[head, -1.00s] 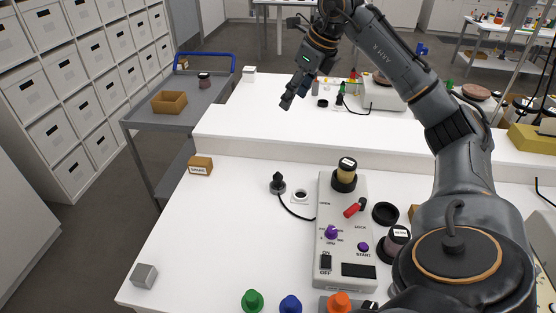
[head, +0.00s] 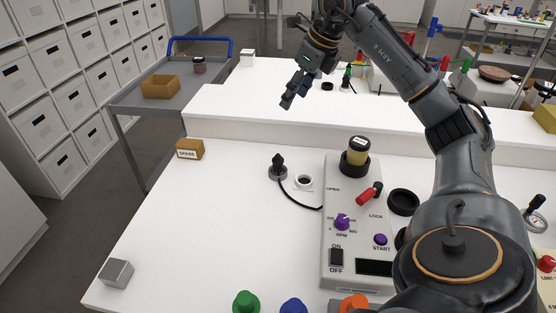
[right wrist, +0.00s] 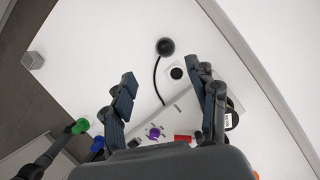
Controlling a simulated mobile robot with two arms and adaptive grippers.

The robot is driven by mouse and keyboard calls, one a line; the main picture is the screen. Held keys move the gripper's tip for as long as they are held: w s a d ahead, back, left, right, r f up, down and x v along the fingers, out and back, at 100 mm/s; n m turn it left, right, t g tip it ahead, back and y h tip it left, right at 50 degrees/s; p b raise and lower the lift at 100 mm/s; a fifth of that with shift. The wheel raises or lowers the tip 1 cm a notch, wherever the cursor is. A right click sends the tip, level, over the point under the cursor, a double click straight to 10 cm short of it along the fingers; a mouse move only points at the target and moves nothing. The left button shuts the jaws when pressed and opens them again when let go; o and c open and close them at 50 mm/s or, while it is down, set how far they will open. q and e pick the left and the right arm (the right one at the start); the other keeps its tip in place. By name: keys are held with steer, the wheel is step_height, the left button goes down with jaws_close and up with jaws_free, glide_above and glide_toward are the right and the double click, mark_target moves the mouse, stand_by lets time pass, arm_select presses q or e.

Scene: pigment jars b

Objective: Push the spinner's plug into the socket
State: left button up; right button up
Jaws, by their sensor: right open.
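The spinner (head: 335,200) is a light grey box with a purple RPM knob, a red lever and a START button, on the white table. Its black plug (head: 278,168) stands on the table left of it, with a black cable running to the spinner. The socket (head: 303,182), a white block with a dark round opening, lies between plug and spinner; plug and socket are apart. My right gripper (head: 293,92) is open and empty, high above the table. In the right wrist view the plug (right wrist: 165,46) and socket (right wrist: 176,72) show beyond its fingers. A dark jointed part, probably my left gripper (right wrist: 58,146), shows at lower left.
A SPARE box (head: 190,149) and a grey cube (head: 116,273) stand on the table's left side. Green (head: 246,303), blue (head: 293,306) and orange pegs line the front. A raised white shelf (head: 230,110) runs behind.

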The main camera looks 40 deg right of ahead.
steer(key=b, duration=0.7)
glide_toward(279, 157)
step_height(279, 157, up, 3)
steer(key=x, duration=0.5)
steer(key=s+x, duration=0.1)
steer(key=x, duration=0.2)
steer(key=shift+w+f+b, duration=0.1)
steer(key=shift+f+b, duration=0.2)
steer(key=shift+b, duration=0.1)
steer(key=shift+p+x, duration=0.3)
steer(key=shift+x, duration=2.5)
arm_select(q)
step_height(279, 157, down, 9)
steer(key=shift+w+d, duration=0.15)
steer(key=shift+w, duration=0.15)
arm_select(e)
jaws_close()
